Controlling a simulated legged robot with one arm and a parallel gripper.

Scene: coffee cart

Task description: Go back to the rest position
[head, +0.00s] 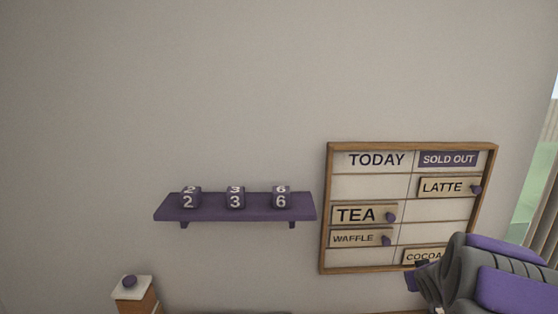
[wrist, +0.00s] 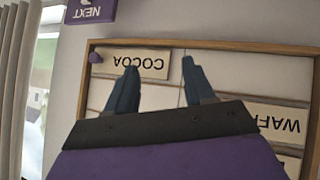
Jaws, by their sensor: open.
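My gripper (wrist: 156,88) is open and empty in the wrist view, its two dark fingers apart in front of the menu board (head: 323,207). The wrist view is upside down. The COCOA plate (wrist: 150,64) lies beyond the left finger and also shows at the lower right of the board in the head view (head: 423,256), partly hidden by my arm. The WAFFLE plate (wrist: 278,118) is right of the gripper in the wrist view. In the head view, my arm and gripper reach in from the lower right corner. I cannot tell whether a finger touches the board.
The board also holds a TEA plate (head: 364,214) and a LATTE plate (head: 449,187). A purple shelf (head: 235,214) with three number cubes is on the wall to its left. A purple NEXT sign (wrist: 90,10) is near the gripper. The upper wall is clear.

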